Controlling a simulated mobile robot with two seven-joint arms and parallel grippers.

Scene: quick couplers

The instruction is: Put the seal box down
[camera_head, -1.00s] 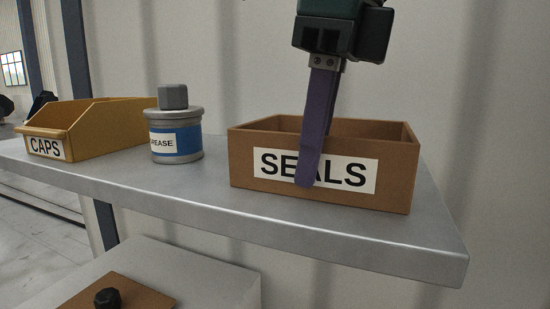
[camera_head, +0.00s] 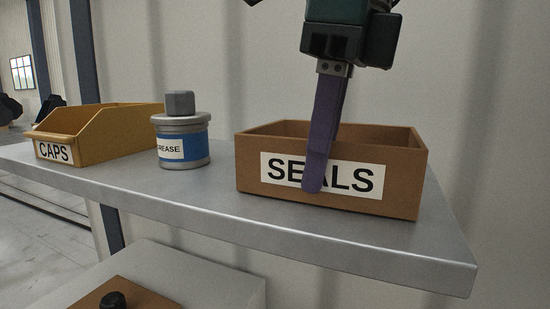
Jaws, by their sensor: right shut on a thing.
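The seal box (camera_head: 400,188) is an open brown box with a white SEALS label on its front wall. It sits upright at the right part of the grey metal shelf (camera_head: 300,225). My right gripper (camera_head: 322,170) comes from above and is shut on the box's front wall. One purple finger covers part of the label; the other finger is hidden behind it or inside the box. The box's inside floor is not visible. My left gripper is not in view.
A yellow CAPS bin (camera_head: 105,140) and a grease tin (camera_head: 183,148) with a grey block-shaped top stand left of the box. Bare shelf lies between tin and box and along the front edge. A brown board with a black knob (camera_head: 113,300) is below.

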